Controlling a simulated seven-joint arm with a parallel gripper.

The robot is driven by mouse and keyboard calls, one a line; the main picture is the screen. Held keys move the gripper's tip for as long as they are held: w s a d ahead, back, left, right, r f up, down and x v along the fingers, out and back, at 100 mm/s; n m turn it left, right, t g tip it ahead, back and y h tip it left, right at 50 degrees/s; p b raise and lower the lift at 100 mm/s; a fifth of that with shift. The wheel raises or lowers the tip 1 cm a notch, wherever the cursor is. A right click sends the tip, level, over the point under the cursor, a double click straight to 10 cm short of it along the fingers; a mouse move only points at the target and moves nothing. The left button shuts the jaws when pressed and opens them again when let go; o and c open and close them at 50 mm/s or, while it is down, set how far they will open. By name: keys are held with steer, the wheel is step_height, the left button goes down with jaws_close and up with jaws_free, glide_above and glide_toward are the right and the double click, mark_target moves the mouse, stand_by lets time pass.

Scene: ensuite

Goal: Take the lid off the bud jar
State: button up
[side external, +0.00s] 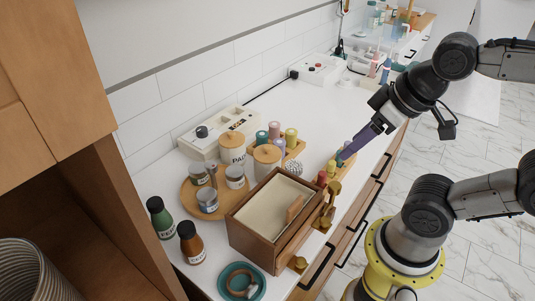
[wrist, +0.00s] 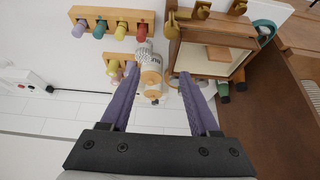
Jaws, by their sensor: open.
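Two white jars with round wooden lids stand on the counter in the side view. The rear jar (side external: 232,156) has a label that seems to start "PA". My gripper (side external: 346,156) has purple fingers and is over the counter's front side, right of the jars. In the wrist view my gripper (wrist: 158,75) is open and empty.
A wooden box (side external: 245,232) stands left of my gripper in the side view. Peg racks with coloured pegs (side external: 291,138) are close to the jars. A round wooden tray (side external: 190,197) holds small jars.

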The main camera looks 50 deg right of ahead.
steer(key=w+r+m+g, duration=0.1)
steer(key=w+r+m, duration=0.4)
steer(key=m, duration=0.4)
steer(key=m+g, duration=0.5)
steer(key=m, duration=0.4)
glide_above(268, 146)
step_height(268, 146, down, 3)
step_height(268, 146, down, 14)
steer(key=shift+a+f, duration=0.1)
steer(key=shift+f, duration=0.05)
jaws_close()
